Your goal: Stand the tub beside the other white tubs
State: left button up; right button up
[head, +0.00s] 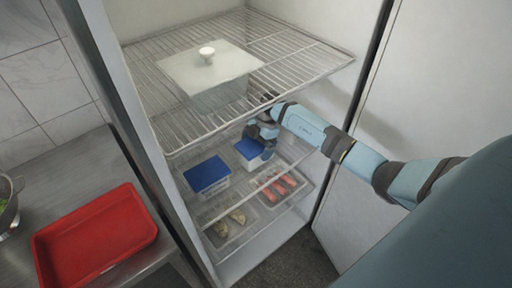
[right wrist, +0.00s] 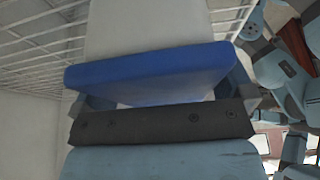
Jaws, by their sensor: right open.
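A white tub with a blue lid (head: 250,150) stands on the lower wire shelf, toward the back right. My right gripper (head: 263,142) reaches in under the upper shelf and is at this tub. In the right wrist view the blue lid (right wrist: 150,75) lies between the open fingers; I cannot tell whether they touch it. Another white tub with a blue lid (head: 208,178) stands apart from it, to the left on the same shelf. My left gripper is not in view.
A lidded pale container (head: 215,75) stands on the upper wire shelf (head: 300,55), close above my right arm. Clear trays with red food (head: 278,188) and pale food (head: 228,222) are near the tubs. A red tray (head: 95,240) lies on the steel counter outside.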

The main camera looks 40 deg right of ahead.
jog(key=v, duration=0.5)
jog(key=shift+d+r+b, duration=0.2)
jog(key=shift+r+b, duration=0.05)
jog(key=shift+b, duration=0.15)
jog(key=shift+d+r, duration=0.2)
jog(key=shift+r, duration=0.4)
jog(key=shift+w+a, duration=0.1)
